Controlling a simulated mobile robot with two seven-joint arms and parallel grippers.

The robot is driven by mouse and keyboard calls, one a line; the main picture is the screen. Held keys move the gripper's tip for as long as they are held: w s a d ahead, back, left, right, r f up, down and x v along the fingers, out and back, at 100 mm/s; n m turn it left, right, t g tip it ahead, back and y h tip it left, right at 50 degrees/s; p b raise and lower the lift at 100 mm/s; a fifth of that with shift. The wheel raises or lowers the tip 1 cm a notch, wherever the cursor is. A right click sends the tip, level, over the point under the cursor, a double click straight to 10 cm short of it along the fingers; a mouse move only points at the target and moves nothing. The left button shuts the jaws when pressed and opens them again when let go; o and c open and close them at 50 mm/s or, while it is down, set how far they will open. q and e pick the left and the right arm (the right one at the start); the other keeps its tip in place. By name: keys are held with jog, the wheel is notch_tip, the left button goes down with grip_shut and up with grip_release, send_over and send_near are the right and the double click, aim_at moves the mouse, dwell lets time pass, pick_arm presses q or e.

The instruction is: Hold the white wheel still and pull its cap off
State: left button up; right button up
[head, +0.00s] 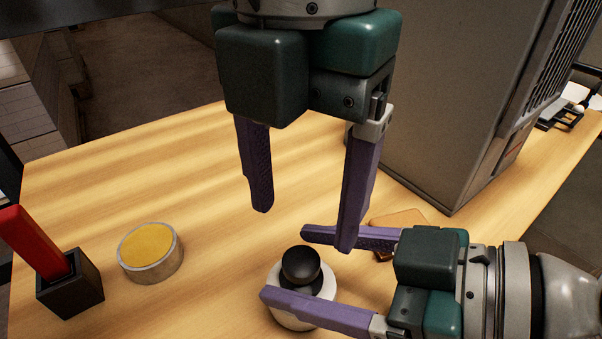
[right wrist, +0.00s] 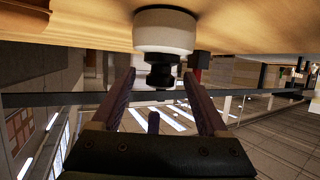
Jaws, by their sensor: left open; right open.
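The white wheel (head: 290,320) stands on the wooden table at the lower middle of the head view. Its black knobbed cap (head: 301,264) sits on top. In the right wrist view the wheel (right wrist: 164,34) shows at the top with the cap (right wrist: 160,70) toward my fingers. My right gripper (head: 284,262) is open, its purple fingers on either side of the cap; contact cannot be told. My left gripper (head: 303,230) is open and empty, pointing down above and behind the wheel. One of its fingers overlaps the right gripper's far finger in the head view.
A round metal tin with a yellow top (head: 150,250) is left of the wheel. A black holder (head: 70,287) with a red-handled item (head: 33,240) stands farther left. A large grey cabinet (head: 450,90) stands at the back right. A flat brown piece (head: 402,221) lies behind my right gripper.

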jog(key=shift+w+a+f, duration=0.15)
jog(key=shift+w+a, duration=0.05)
jog(key=shift+a, duration=0.3)
jog(key=shift+c, duration=0.2)
grip_shut()
dwell(0.9)
